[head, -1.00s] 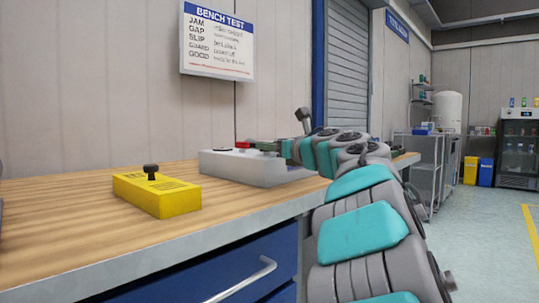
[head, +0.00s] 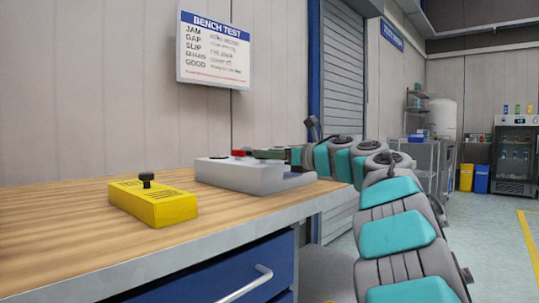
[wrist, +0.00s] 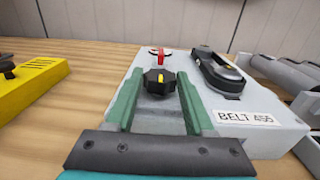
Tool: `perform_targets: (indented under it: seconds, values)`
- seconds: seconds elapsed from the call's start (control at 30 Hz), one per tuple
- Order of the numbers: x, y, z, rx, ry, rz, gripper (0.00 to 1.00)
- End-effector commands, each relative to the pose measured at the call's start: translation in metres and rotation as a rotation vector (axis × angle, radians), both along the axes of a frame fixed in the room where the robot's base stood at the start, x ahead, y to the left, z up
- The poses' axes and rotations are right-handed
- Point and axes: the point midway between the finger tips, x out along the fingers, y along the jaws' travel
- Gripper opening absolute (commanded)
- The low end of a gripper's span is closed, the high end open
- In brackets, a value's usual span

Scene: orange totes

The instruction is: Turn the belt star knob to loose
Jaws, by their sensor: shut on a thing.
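The yellow mark faces roughly away from my wrist. In the head view the grey box (head: 240,178) is on the bench, and my gripper (head: 262,154) reaches over it from the right. The knob cannot be made out there.
A red part (wrist: 162,57) lies just beyond the knob, with a black handle-like part (wrist: 218,72) to its right. A yellow box (head: 155,207) with a black knob stands on the wooden bench (head: 60,215), left of the grey box. Bare bench lies between.

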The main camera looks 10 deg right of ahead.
Motion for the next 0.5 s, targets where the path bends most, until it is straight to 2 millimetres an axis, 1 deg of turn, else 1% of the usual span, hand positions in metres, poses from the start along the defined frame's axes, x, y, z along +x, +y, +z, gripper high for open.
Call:
perform_targets:
  seconds: [0.1, 0.13, 0.3, 0.4, 0.5]
  values:
    - [-0.0001, -0.0002, 0.0021, 0.002, -0.003, -0.002, 0.0]
    - [-0.0001, -0.0002, 0.0021, 0.002, -0.003, -0.002, 0.54]
    - [-0.0001, -0.0001, 0.0015, 0.002, -0.002, -0.001, 0.74]
    - [-0.0001, 0.0001, 0.0012, 0.001, -0.002, -0.001, 0.83]
    - [-0.0001, 0.0001, 0.001, 0.001, -0.002, -0.001, 0.83]
